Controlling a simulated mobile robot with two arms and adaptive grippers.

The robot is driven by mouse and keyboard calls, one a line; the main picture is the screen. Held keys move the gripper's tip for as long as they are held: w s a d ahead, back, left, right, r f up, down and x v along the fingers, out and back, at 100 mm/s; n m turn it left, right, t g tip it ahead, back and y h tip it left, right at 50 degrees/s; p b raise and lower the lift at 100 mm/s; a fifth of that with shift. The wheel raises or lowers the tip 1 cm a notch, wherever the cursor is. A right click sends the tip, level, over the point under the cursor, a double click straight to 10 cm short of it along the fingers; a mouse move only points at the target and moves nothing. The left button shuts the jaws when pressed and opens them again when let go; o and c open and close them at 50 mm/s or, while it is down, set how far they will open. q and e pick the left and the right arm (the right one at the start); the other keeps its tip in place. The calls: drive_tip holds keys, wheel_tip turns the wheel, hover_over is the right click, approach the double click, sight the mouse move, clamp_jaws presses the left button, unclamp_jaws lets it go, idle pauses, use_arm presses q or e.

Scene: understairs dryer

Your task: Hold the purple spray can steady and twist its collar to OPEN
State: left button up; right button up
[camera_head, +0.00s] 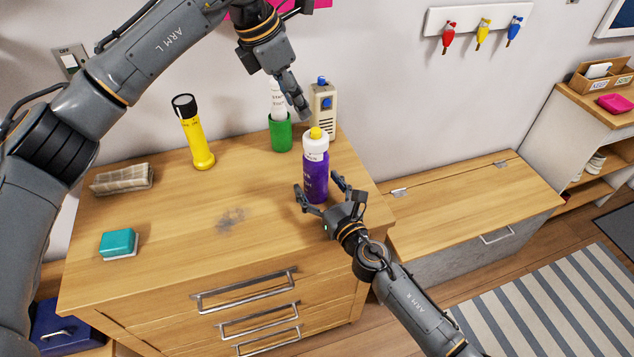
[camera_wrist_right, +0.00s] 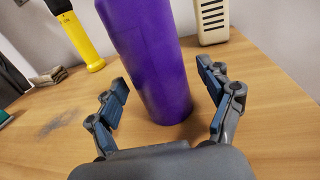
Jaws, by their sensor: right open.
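The purple spray can (camera_head: 315,178) stands upright on the wooden dresser top, with a white collar (camera_head: 315,146) and a yellow nozzle on top. Its purple body fills the middle of the right wrist view (camera_wrist_right: 152,62). My right gripper (camera_head: 319,189) is open low at the can, with a finger on either side; in the wrist view (camera_wrist_right: 165,98) gaps show between the fingers and the can. My left gripper (camera_head: 299,104) is above and behind the can, apart from its collar. Its fingers look close together, but their opening is unclear. Any marking on the collar is too small to read.
A green cup with a white bottle (camera_head: 281,134) and a beige device (camera_head: 323,104) stand behind the can. A yellow flashlight (camera_head: 195,135), a folded cloth (camera_head: 122,179) and a teal sponge (camera_head: 118,243) are on the left.

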drive_tip(key=shift+w+a, duration=0.2)
drive_tip(key=shift+w, duration=0.2)
